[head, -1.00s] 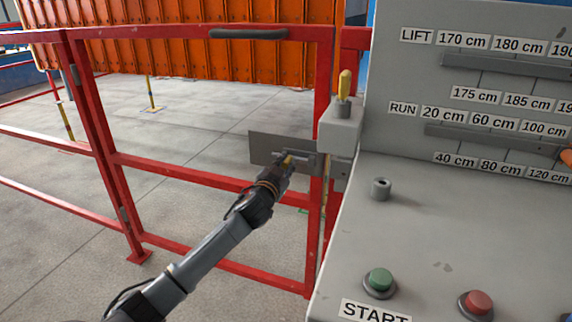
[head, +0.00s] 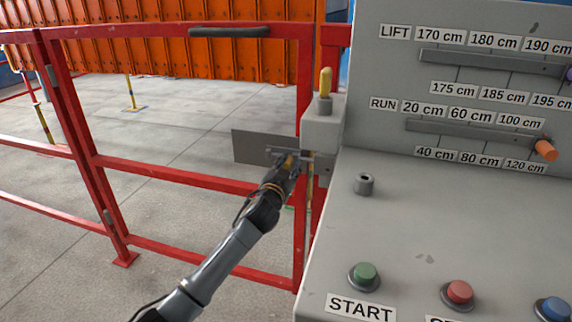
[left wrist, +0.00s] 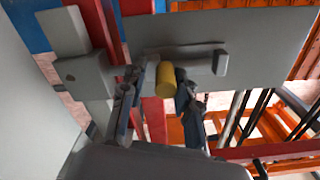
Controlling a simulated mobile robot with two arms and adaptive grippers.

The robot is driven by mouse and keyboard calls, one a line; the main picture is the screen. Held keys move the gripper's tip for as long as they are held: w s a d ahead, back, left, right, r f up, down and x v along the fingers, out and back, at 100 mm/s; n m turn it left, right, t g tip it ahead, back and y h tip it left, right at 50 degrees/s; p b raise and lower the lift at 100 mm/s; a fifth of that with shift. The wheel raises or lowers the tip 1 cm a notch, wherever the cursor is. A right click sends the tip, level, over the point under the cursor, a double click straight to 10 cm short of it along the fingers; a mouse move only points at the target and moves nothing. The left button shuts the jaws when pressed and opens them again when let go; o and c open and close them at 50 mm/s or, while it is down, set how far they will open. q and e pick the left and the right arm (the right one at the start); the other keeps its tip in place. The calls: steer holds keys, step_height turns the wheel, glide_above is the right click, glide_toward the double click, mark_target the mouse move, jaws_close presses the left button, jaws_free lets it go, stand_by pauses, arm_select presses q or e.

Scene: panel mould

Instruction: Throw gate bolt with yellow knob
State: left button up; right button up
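The gate bolt (left wrist: 205,64) is a grey bar on a grey plate (head: 250,146) fixed to the red gate. Its yellow knob (left wrist: 165,80) sits between the two fingers of my left gripper (left wrist: 166,92). The fingers look closed on it from both sides. In the head view my left gripper (head: 284,165) covers most of the knob. The bolt's end points toward the grey box and post (head: 324,126) at the right; whether it is inside the keeper is hard to tell. My right gripper is not in view.
A grey control panel (head: 430,220) with green (head: 364,276), red (head: 460,292) and blue buttons and an orange-handled slider (head: 545,150) stands to the right. A yellow handle (head: 325,82) stands upright on the grey box. Red rails (head: 200,180) run below the bolt.

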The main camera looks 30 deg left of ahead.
arm_select(q)
steer(key=shift+o, duration=0.2)
steer(key=shift+d, duration=0.1)
steer(key=shift+s, duration=0.2)
steer(key=v, duration=1.1)
steer(key=shift+s, duration=0.25)
steer(key=shift+d, duration=0.15)
